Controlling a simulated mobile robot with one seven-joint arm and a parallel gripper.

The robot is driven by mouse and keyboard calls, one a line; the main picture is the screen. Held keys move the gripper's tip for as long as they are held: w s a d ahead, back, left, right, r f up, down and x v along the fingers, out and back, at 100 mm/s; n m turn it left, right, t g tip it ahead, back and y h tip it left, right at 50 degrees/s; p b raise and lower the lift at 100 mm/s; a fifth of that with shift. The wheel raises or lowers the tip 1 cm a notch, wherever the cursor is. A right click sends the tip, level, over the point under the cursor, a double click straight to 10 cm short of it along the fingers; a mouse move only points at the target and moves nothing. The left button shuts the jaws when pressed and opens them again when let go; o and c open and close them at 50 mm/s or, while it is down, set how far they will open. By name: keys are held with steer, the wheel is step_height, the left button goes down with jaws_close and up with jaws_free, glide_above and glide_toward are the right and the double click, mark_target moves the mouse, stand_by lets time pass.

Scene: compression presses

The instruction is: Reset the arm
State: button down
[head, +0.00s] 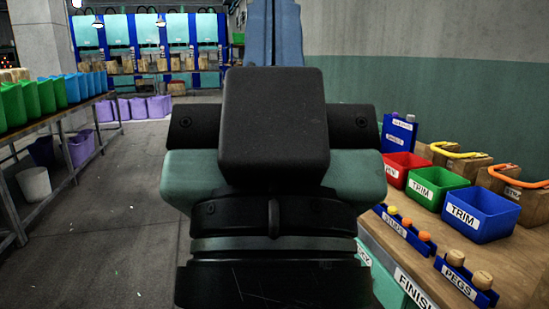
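My own arm and body parts fill the middle of the head view, with a black block in front of black and teal links. My gripper's fingers do not show, so I cannot see whether it is open or holds anything. My arm hides the floor and whatever stands behind it.
A wooden bench (385,232) at right bears red (404,167), green (436,187) and blue (481,214) bins, plus peg racks. A shelf (67,112) with green and blue bins runs along the left. Teal presses (132,43) stand at the back. Open floor (125,200) lies left of me.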

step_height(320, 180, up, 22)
steer(key=p, duration=1.9)
steer(key=shift+p, duration=0.35)
